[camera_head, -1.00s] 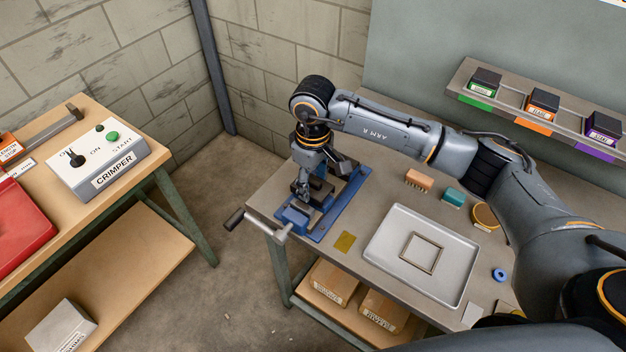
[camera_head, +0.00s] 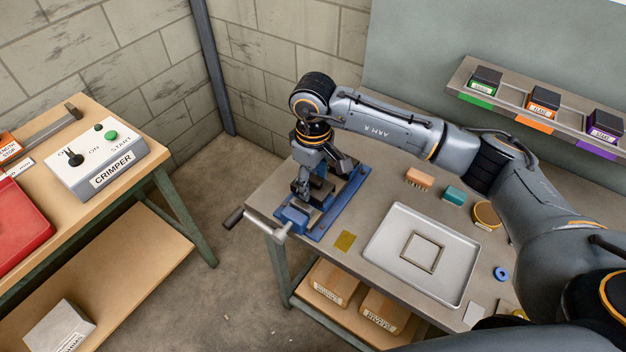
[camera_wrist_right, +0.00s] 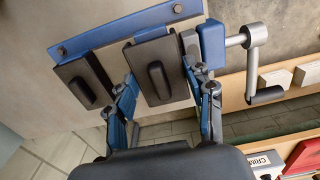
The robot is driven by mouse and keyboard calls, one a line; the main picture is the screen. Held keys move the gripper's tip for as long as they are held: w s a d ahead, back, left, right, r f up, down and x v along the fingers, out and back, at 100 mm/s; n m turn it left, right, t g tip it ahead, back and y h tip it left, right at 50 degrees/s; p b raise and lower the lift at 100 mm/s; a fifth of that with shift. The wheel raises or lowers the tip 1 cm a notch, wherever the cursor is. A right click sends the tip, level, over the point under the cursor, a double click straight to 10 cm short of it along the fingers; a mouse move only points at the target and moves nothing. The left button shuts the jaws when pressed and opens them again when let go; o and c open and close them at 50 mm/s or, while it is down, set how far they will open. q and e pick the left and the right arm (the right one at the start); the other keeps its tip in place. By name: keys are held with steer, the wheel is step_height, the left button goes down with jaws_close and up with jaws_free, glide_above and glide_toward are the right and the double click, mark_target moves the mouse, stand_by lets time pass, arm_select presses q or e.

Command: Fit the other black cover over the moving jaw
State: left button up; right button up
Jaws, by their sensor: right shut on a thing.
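The blue vise (camera_head: 350,205) stands at the left end of the grey bench, with its blue front block (camera_head: 293,217) and crank handle (camera_head: 260,226) toward the bench edge. My right gripper (camera_head: 313,188) is low over the vise. In the right wrist view, its two fingers (camera_wrist_right: 160,76) are shut on a black cover (camera_wrist_right: 150,55) with a raised rib, one on each side. The cover is close to the grey plate beside the blue block (camera_wrist_right: 212,45); I cannot tell whether it is seated. The other black cover (camera_wrist_right: 101,72) lies to the left, at the vise's far jaw.
A tray (camera_head: 383,245) with a square frame lies right of the vise. Orange (camera_head: 419,178) and teal (camera_head: 454,195) blocks stand behind it. A separate bench with the crimper (camera_head: 100,165) is at left.

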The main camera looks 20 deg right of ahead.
steer(key=shift+b, duration=0.5)
stand_by(0.8)
steer(key=shift+f+b, duration=0.65)
steer(key=shift+b, duration=0.55)
stand_by(0.8)
